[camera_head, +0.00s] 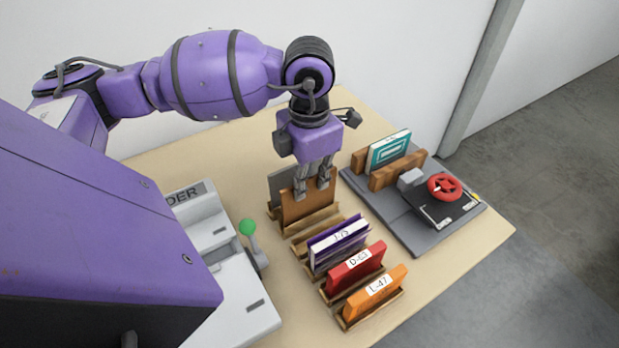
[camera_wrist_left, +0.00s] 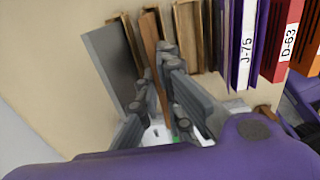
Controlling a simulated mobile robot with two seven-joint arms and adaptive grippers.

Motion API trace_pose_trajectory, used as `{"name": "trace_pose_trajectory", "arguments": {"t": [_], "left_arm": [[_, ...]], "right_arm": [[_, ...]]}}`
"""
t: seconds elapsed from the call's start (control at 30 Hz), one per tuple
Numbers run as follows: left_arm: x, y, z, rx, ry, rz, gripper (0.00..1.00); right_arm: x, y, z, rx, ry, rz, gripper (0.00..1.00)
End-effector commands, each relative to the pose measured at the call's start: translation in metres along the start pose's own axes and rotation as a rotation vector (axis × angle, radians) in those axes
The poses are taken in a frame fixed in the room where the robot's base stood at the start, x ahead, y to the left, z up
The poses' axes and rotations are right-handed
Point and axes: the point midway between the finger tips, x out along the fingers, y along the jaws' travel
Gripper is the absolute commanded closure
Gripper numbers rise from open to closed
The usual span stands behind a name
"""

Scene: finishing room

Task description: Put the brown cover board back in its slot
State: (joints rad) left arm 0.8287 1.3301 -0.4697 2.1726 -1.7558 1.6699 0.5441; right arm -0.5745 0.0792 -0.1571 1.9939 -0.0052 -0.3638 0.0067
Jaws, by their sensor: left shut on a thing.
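The brown cover board (camera_head: 305,207) stands upright in the wooden rack row, just in front of a grey board (camera_head: 280,185). My left gripper (camera_head: 314,188) points down from above and is shut on the board's upper edge. In the left wrist view, the brown board (camera_wrist_left: 153,45) runs between the fingers (camera_wrist_left: 157,85), beside the grey board (camera_wrist_left: 108,65). The board's lower edge is at its wooden slot (camera_head: 310,226); I cannot tell whether it is fully seated. My right gripper is not in view.
An empty-looking wooden slot (camera_head: 316,241) lies nearer, then purple J-75 (camera_head: 338,242), red D-63 (camera_head: 355,268) and orange L-47 (camera_head: 376,292) items. A white machine with a green-knobbed lever (camera_head: 247,228) stands left. A grey base (camera_head: 415,240) with a red handwheel (camera_head: 445,187) stands right.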

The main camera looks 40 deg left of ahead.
Motion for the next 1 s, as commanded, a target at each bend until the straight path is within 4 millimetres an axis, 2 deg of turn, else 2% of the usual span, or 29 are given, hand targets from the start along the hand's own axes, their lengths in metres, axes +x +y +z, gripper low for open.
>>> {"name": "trace_pose_trajectory", "arguments": {"t": [0.43, 0.47, 0.5, 0.77, 1.0], "left_arm": [[0.010, 0.000, 0.000, 0.000, 0.001, 0.000, 1.00], [0.009, 0.000, 0.000, 0.000, 0.000, 0.000, 0.91], [0.009, 0.000, 0.000, 0.000, 0.000, 0.000, 0.87], [0.009, 0.000, 0.000, 0.000, 0.000, 0.000, 0.87], [-0.007, 0.000, 0.000, 0.000, -0.003, 0.002, 0.87]], "right_arm": [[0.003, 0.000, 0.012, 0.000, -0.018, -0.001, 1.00], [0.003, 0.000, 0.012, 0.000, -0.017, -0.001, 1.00], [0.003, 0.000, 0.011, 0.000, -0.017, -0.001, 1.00], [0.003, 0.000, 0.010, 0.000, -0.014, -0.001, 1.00], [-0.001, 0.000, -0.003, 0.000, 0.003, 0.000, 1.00]]}}
